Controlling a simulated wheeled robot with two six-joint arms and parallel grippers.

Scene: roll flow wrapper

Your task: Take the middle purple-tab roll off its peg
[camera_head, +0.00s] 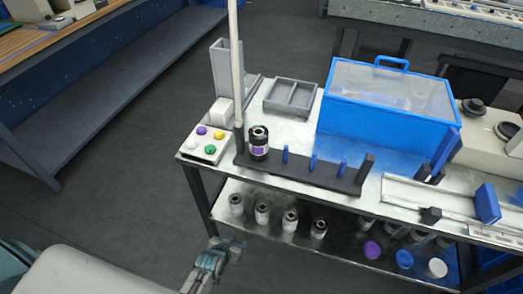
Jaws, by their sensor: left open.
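A dark roll with a purple label (259,144) stands at the left end of the black peg rack (315,178) on the metal table. To its right on the rack are blue pegs, including the first bare peg (285,155), the second bare peg (313,162) and the third bare peg (342,169). My left gripper (229,245) is open and low at the bottom centre, in front of the lower shelf and well below the rack. It looks empty and apart from the rolls. My right gripper is not in view.
Several rolls, such as the leftmost lower roll (236,204), stand on the lower shelf (335,255). A button panel (208,151) and a tall pole (237,60) are left of the rack. A blue clear-topped box (375,128) stands behind it. Open floor lies left.

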